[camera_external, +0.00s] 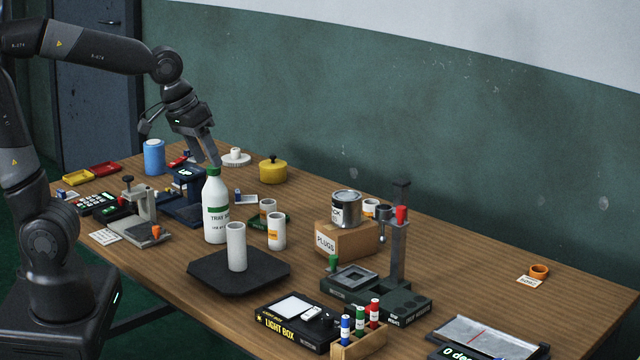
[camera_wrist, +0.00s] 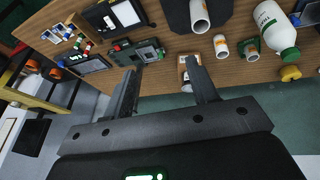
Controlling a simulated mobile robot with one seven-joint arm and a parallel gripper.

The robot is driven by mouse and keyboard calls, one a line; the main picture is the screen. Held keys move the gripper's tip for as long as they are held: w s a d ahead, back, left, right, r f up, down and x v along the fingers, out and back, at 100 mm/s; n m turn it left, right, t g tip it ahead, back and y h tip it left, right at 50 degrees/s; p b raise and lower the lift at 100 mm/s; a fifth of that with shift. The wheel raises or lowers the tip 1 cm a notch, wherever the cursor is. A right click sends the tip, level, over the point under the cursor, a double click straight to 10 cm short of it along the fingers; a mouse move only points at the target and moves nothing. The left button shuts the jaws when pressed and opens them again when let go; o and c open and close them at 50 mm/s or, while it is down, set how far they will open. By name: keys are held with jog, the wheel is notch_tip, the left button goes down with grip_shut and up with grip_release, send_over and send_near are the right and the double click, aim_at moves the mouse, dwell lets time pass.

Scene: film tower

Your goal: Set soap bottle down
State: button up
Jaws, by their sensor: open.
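The soap bottle (camera_external: 216,208) is white with a green cap and a green-banded label that starts "TRAY". It stands upright on the wooden table (camera_external: 450,262), just behind the black mat. It also shows in the wrist view (camera_wrist: 272,24), at the upper right. My gripper (camera_external: 208,160) is open and empty above the table. In the external view its fingertips overlap the area just above the bottle's cap. In the wrist view the fingers (camera_wrist: 161,72) are spread wide and the bottle is outside them, to the right.
A white tube (camera_external: 236,247) stands on the black mat (camera_external: 205,272) in front of the bottle. A white canister (camera_external: 276,232) is close on its right, a blue scale-like device (camera_external: 182,208) on its left. A cardboard box (camera_external: 345,241) bears a can (camera_external: 345,208). The right rear table is mostly clear.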

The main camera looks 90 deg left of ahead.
jog(key=s+d+m, duration=0.4)
jog(key=d, duration=0.3)
jog(key=s+d+m+t+h, duration=0.1)
jog(key=s+d+m, duration=0.2)
jog(key=d, duration=0.5)
jog(key=shift+s+r+m, duration=0.35)
jog(key=shift+s+m, duration=0.05)
jog(key=shift+s, duration=0.15)
